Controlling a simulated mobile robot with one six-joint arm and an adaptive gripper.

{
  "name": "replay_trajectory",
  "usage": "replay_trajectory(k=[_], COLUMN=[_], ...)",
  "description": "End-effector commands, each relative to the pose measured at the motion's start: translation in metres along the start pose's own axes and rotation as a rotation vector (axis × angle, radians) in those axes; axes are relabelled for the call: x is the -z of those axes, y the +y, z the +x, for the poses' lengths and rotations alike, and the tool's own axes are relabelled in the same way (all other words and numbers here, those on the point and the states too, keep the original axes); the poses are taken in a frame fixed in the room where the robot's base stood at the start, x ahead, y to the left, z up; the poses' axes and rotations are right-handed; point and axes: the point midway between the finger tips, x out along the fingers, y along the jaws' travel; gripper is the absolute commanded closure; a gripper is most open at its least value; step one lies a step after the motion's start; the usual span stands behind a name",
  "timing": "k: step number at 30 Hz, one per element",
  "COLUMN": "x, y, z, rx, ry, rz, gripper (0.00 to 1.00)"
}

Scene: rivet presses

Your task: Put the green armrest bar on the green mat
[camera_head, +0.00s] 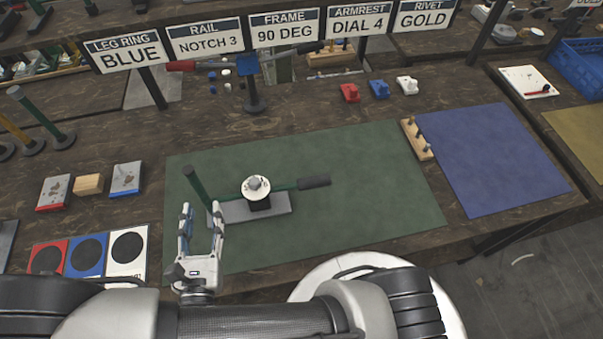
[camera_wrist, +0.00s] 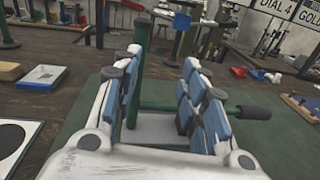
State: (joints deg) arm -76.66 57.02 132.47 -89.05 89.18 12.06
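The green armrest bar (camera_head: 284,186) with its black grip (camera_head: 314,183) extends sideways from a white dial (camera_head: 256,187) on a grey plate, over the green mat (camera_head: 370,160). The black grip also shows in the wrist view (camera_wrist: 250,112), right of the fingers. An upright green post (camera_head: 195,185) stands at the plate's left end. My gripper (camera_head: 202,210) is open, fingers pointing toward the post. In the wrist view the post (camera_wrist: 133,95) shows between my open fingers (camera_wrist: 165,85). I cannot tell whether they touch it.
A blue mat (camera_head: 490,160) and a wooden peg block (camera_head: 416,140) lie to the right. Red, blue and white pieces (camera_head: 379,89) stand behind. Label signs (camera_head: 288,30) line the back. Colour cards (camera_head: 87,254) and small trays (camera_head: 125,178) are at left. The green mat's right half is clear.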

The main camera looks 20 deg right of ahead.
Motion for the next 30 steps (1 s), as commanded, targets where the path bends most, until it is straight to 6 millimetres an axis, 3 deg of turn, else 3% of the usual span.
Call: replay_trajectory(k=[3,8,12,18,24,30], x=[-0.034,-0.073,-0.096,-0.115,-0.127,-0.141], y=[-0.037,-0.106,-0.162,-0.223,-0.254,-0.26], z=[0.026,0.046,0.044,0.022,-0.009,-0.033], rx=[0.212,0.547,0.821,1.172,1.453,1.639], ry=[0.017,0.059,0.102,0.164,0.221,0.261], rz=[0.11,0.292,0.474,0.78,1.144,1.568], gripper=[0.61,0.61,0.61,0.61,0.61,0.61])
